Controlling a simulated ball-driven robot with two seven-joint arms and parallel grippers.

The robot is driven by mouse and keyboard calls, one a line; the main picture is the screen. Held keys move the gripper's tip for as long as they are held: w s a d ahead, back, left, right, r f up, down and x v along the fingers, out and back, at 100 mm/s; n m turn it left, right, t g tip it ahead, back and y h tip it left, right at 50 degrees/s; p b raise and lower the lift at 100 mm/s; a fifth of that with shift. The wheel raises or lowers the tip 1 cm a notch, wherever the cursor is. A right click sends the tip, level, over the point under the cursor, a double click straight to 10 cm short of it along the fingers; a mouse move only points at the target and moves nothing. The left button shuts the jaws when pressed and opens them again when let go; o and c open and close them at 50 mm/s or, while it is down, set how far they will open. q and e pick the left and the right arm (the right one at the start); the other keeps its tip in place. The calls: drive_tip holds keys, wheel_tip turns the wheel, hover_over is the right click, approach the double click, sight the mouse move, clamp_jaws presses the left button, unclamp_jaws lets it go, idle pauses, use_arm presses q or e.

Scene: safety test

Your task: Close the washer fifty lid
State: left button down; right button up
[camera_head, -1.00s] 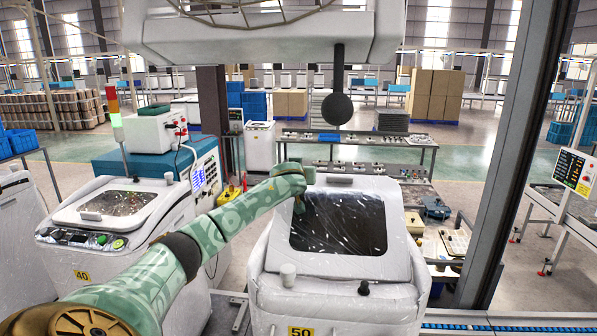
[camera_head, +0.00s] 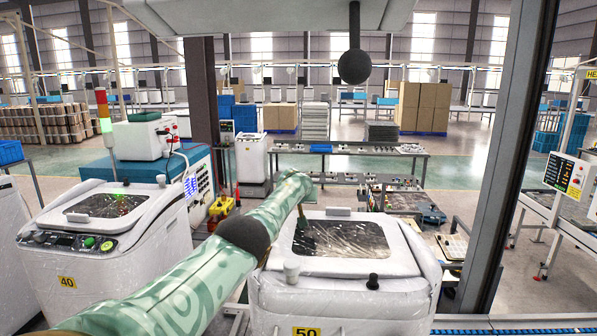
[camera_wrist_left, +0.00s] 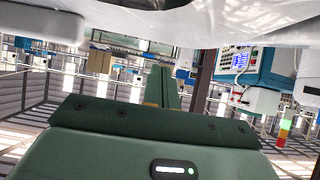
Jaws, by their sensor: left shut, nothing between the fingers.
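The washer with the number 50 (camera_head: 330,306) stands at the lower middle of the head view. Its white lid (camera_head: 405,262) with a dark window lies low, almost flat over the top; I cannot tell whether it is fully shut. My left arm reaches across from the lower left, and my left gripper (camera_head: 305,218) is at the lid's far left part, by the window, mostly hidden by the arm's end. In the left wrist view its green fingers (camera_wrist_left: 162,78) are together and empty, with a white plastic-like surface along the top. My right gripper is out of view.
A washer numbered 40 (camera_head: 68,282) stands at the left, its lid low. A dark post (camera_head: 508,170) rises at the right. A dark ball on a rod (camera_head: 354,66) hangs above. A workbench (camera_head: 345,152) stands behind, with open floor beyond.

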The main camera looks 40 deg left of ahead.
use_arm(q)
drive_tip(key=shift+s+a+f+b, duration=0.1)
drive_tip(key=shift+f+b, duration=0.25)
drive_tip(key=shift+f, duration=0.7)
drive_tip(key=shift+f+b, duration=0.2)
drive_tip(key=shift+b, duration=0.25)
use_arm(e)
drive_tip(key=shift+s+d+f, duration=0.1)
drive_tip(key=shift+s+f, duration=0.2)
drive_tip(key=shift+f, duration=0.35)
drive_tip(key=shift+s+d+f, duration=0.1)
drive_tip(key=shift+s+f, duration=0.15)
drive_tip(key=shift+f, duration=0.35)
use_arm(q)
drive_tip(key=shift+f, duration=0.1)
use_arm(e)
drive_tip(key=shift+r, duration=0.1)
